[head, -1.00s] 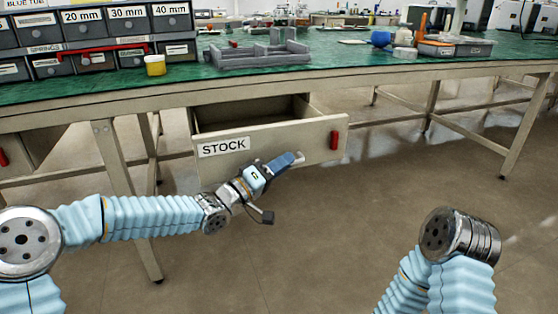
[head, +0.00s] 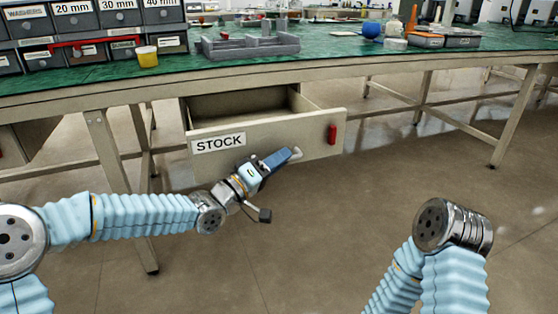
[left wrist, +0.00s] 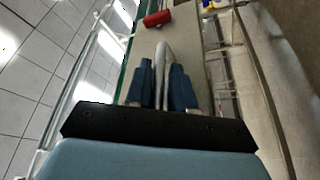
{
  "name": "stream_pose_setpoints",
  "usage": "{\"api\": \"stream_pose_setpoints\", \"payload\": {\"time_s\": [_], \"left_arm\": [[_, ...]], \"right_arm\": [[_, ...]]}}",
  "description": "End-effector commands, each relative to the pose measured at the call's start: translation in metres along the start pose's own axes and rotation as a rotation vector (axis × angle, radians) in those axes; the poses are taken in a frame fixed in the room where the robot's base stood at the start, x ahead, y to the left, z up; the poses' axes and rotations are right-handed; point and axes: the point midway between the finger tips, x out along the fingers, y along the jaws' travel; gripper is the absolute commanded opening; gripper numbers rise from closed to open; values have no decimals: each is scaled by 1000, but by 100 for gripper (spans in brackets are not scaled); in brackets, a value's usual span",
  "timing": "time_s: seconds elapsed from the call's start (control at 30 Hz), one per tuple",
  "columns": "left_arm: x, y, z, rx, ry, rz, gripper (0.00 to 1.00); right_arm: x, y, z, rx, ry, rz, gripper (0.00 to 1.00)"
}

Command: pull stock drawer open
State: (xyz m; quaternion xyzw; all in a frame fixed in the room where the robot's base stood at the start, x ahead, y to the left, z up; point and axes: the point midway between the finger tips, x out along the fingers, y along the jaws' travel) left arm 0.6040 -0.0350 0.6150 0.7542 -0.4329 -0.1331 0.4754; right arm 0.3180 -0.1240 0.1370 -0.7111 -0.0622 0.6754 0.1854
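The stock drawer (head: 290,138), with a pale front and a "STOCK" label (head: 218,142), stands open under the green-topped bench. Its dark inside shows above the front. A red handle (head: 332,134) sits at the right of the front. It also shows ahead of the fingers in the left wrist view (left wrist: 157,19). My left gripper (head: 294,154) is in front of the drawer face, left of and below the handle, pointing right and apart from it. My right gripper is out of view; only part of my right arm shows.
The bench top (head: 300,66) carries a bin rack (head: 90,35), a yellow cup (head: 147,57), a grey fixture (head: 250,45) and a tool tray (head: 445,38). A bench leg (head: 122,190) stands left of the drawer. The floor in front is clear.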

Motion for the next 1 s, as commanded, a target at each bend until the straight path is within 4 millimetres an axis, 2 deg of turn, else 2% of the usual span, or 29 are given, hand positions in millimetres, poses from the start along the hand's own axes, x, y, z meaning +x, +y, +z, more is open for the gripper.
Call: {"api": "stream_pose_setpoints", "payload": {"time_s": [0.13,0.23,0.37,0.6,0.7,0.83,1.0], "left_arm": [[-1,1,0,1,0,1,23],[-10,1,-1,2,0,-1,23],[-35,1,-2,2,1,-4,23],[-95,1,-2,1,2,-5,23],[-114,1,-1,0,2,-4,23],[-131,1,-1,1,1,-1,23],[-138,0,0,0,0,0,23]], "right_arm": [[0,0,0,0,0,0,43],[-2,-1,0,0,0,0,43],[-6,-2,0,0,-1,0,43],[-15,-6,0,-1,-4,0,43],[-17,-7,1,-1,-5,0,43],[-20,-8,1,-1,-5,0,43],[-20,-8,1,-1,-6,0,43]]}}
